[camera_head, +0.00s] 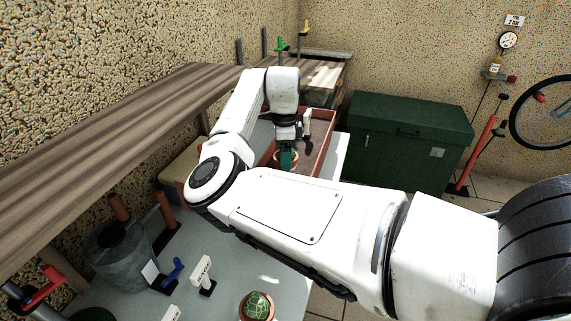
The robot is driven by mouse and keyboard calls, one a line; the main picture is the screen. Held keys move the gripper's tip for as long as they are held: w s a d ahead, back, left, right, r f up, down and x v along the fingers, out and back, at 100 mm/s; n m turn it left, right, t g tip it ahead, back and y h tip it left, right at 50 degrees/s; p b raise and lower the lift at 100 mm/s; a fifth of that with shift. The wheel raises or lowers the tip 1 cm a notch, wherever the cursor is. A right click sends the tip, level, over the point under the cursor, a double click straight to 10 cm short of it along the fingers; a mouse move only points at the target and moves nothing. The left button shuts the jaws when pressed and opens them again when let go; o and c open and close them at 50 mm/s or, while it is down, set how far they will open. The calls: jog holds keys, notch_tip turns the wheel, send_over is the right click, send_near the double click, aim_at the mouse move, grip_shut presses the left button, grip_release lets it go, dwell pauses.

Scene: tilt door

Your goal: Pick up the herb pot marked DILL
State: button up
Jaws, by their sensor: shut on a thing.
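My gripper (287,157) is at the far end of the bench, pointing down at the red-brown planter tray. It is shut on a small terracotta pot (294,156), whose rim shows beside the fingers. My gripper and arm hide most of this pot, and no marking on it can be read. I cannot tell whether it rests on the tray or hangs above it. Another terracotta pot (257,309) with a round green plant stands at the near edge of the bench, and no DILL marking shows on it.
The planter tray (322,140) lies on the pale bench (228,302). A wooden shelf (100,115) overhangs the left side. A grey bucket (118,256), a white label sign (202,271) and a blue-handled tool (173,270) stand near left. A green chest (408,135) is at right.

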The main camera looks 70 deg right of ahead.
jog(key=c, duration=0.5)
jog(key=shift+c, duration=0.2)
jog(key=shift+r, duration=0.1)
